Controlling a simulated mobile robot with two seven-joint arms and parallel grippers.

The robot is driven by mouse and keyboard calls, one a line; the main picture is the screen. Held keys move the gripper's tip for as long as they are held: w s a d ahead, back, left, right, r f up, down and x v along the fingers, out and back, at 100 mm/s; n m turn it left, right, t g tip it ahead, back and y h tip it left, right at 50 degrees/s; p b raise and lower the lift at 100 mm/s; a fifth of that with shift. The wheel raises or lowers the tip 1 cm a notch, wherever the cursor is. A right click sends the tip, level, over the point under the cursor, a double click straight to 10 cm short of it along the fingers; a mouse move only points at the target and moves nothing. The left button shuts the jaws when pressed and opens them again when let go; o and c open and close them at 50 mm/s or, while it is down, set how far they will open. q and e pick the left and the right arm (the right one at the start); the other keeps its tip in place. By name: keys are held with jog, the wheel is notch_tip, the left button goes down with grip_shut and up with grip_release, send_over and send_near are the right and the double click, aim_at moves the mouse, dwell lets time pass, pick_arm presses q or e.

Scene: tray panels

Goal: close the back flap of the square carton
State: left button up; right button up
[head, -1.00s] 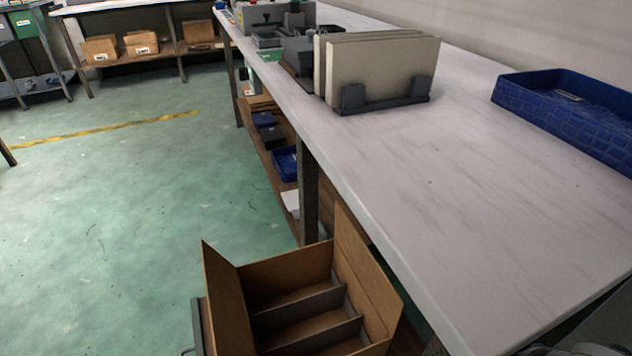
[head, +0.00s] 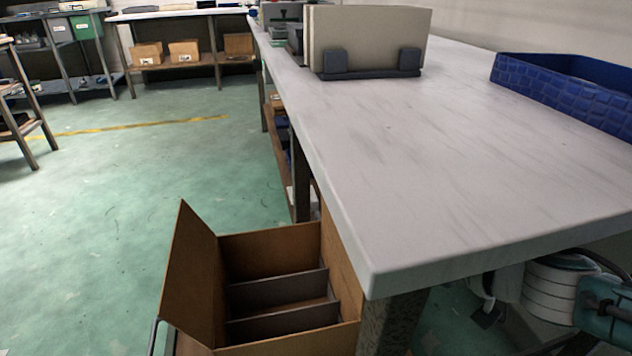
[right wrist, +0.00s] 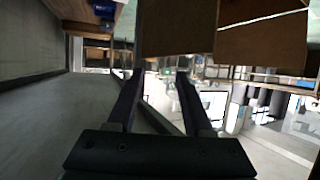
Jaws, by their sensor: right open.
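The brown square carton (head: 272,255) stands low at the bottom of the head view, beside the workbench. Its top is open and grey dividers (head: 280,290) show inside. A left flap (head: 190,275) stands up and leans outward. A right panel (head: 341,262) rises beside the bench and is partly hidden by it. No separate raised flap is clear at the far wall. My right gripper (right wrist: 158,84) is open, with nothing seen between its fingers. Brown panels (right wrist: 180,25) hang at the top of the right wrist view; I cannot tell whether they are the carton's. My left gripper is out of view.
The white workbench (head: 420,150) fills the right, its near corner close to the carton. It bears a panel rack (head: 370,64) and a blue basket (head: 560,96). My right arm (head: 555,290) is below the bench's edge. Green floor left of the carton is clear.

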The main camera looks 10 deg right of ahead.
jog(key=b+x, duration=0.8)
jog(key=x, duration=0.2)
jog(key=shift+a+r, duration=0.15)
jog(key=shift+a, duration=0.1)
jog(key=shift+c, duration=0.7)
grip_shut()
dwell(0.3)
